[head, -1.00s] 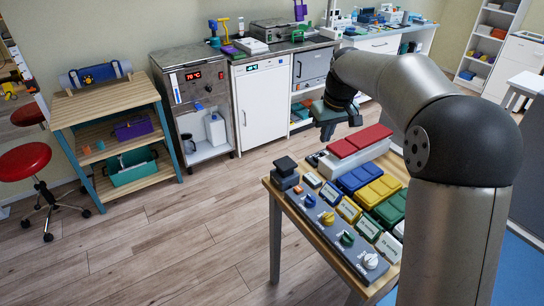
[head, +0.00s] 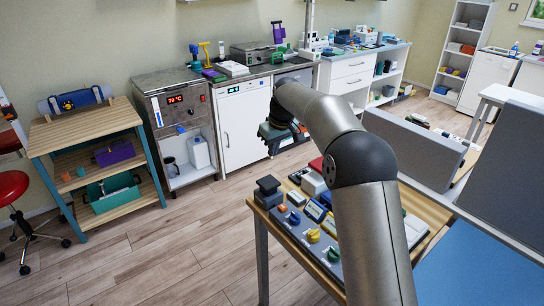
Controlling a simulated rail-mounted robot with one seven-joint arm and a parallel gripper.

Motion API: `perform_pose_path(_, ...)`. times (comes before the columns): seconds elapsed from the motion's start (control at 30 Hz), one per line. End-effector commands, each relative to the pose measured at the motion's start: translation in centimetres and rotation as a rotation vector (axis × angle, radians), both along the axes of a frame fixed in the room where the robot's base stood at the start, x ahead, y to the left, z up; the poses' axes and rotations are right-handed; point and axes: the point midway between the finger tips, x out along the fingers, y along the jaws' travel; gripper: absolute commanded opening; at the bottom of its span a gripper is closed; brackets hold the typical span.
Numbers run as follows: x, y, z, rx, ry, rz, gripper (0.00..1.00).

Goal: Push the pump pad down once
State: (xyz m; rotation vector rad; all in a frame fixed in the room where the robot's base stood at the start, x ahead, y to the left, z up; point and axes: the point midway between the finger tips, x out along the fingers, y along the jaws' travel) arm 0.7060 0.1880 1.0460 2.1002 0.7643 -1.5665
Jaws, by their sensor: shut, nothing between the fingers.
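My gripper (head: 270,146) is shut and empty. It hangs in the air beyond the block and higher in the picture, apart from it. The fingertips are small and dark, so their exact height over the table cannot be told.
A grey panel with coloured knobs (head: 312,236) runs along the table's left edge beside the block. My arm hides much of the table's middle. A wooden shelf unit (head: 85,130) and a steel cabinet (head: 175,125) stand at the left. The floor between is free.

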Motion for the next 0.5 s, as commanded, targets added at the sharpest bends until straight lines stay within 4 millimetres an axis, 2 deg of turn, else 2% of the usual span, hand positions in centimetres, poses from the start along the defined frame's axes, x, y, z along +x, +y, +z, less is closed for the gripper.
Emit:
perform_pose_path(0.3, 1.4, 1.2, -6.5, -0.001, 0.004, 0.001, 0.0)
perform_pose_path(0.5, 1.7, 1.5, -9.8, -0.001, 0.004, 0.0, 0.0)
